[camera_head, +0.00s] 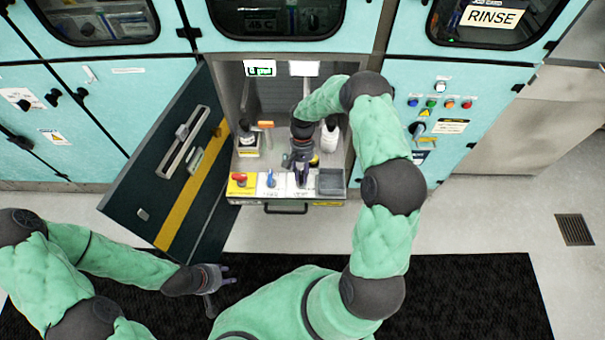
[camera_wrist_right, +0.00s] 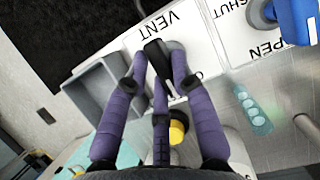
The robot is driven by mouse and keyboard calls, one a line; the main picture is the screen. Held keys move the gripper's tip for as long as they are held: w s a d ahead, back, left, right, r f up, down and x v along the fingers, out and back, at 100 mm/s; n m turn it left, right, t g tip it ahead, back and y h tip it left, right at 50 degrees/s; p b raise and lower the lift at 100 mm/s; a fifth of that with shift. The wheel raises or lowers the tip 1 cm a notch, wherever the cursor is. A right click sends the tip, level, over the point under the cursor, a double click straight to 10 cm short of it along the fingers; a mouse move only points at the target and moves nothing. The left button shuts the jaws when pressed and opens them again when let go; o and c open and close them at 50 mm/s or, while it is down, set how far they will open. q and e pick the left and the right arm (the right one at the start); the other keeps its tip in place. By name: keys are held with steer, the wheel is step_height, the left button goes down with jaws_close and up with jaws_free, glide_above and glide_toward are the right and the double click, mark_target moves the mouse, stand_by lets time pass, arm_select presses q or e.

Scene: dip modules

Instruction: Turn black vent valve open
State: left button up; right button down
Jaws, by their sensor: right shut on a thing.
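The black vent valve handle (camera_wrist_right: 157,56) sits on a white plate lettered VENT (camera_wrist_right: 195,35) in the right wrist view. My right gripper (camera_wrist_right: 158,72) has its purple fingers shut on this handle, and the fingertips cover part of it. In the head view my right gripper (camera_head: 300,172) reaches down to the VENT plate (camera_head: 300,192) at the front of the open cabinet bay, and the handle is hidden there. My left gripper (camera_head: 217,284) is empty, with its fingers apart, low over the floor at the lower left.
The blue valve handle (camera_head: 270,179) and red valve handle (camera_head: 239,177) are on plates left of VENT. A grey open box (camera_head: 331,181) is just right. Bottles (camera_head: 330,134) stand behind. The open dark door (camera_head: 165,165) bounds the bay's left side.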

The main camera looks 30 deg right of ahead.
steer(key=c, duration=1)
jaws_free()
steer(key=shift+c, duration=0.2)
steer(key=v, duration=1.2)
